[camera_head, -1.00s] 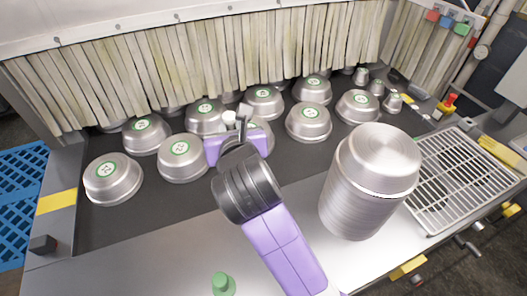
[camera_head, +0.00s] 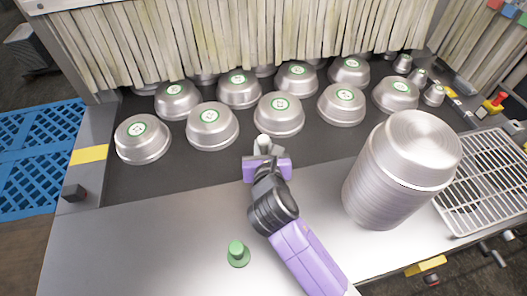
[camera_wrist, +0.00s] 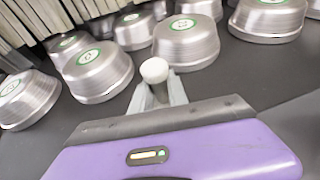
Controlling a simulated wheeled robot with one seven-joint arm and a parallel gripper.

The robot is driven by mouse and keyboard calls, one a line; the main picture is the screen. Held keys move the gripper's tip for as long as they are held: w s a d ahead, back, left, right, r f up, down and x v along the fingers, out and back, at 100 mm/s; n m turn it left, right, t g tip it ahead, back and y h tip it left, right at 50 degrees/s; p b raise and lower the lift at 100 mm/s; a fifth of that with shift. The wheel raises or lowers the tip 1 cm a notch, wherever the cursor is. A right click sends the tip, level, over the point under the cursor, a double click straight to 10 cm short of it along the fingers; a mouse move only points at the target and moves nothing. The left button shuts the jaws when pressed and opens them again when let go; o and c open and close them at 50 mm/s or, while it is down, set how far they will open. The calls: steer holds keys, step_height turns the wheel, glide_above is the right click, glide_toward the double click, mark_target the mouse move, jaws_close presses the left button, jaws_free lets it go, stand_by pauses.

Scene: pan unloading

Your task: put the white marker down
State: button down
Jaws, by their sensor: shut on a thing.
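The white marker (camera_head: 262,140) is between the fingertips of my gripper (camera_head: 262,152), and its rounded white top shows above them. In the wrist view the marker's white top (camera_wrist: 154,69) sits between the two grey fingers of my gripper (camera_wrist: 157,92), which is shut on it. The fingers hide the marker's lower part. The gripper is over the front part of the dark belt (camera_head: 330,145), in front of the nearest row of pans. I cannot tell whether the marker touches the belt.
Several upturned steel pans (camera_head: 280,115) with green labels stand on the belt before a strip curtain (camera_head: 230,45). A green marker (camera_head: 238,254) stands on the steel counter (camera_head: 140,245). A tall pan stack (camera_head: 400,170) and a wire rack (camera_head: 485,185) are at right. Bare counter lies at left.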

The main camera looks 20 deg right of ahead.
steer(key=shift+f, duration=1.15)
steer(key=shift+f, duration=0.1)
steer(key=c, duration=1.3)
jaws_free()
steer(key=shift+f, duration=0.1)
steer(key=shift+s+r, duration=0.2)
steer(key=shift+r, duration=0.05)
steer(key=v, duration=1.1)
steer(key=shift+s+a+r+b, duration=0.15)
steer(key=shift+s+a+b, duration=0.1)
steer(key=shift+b, duration=0.05)
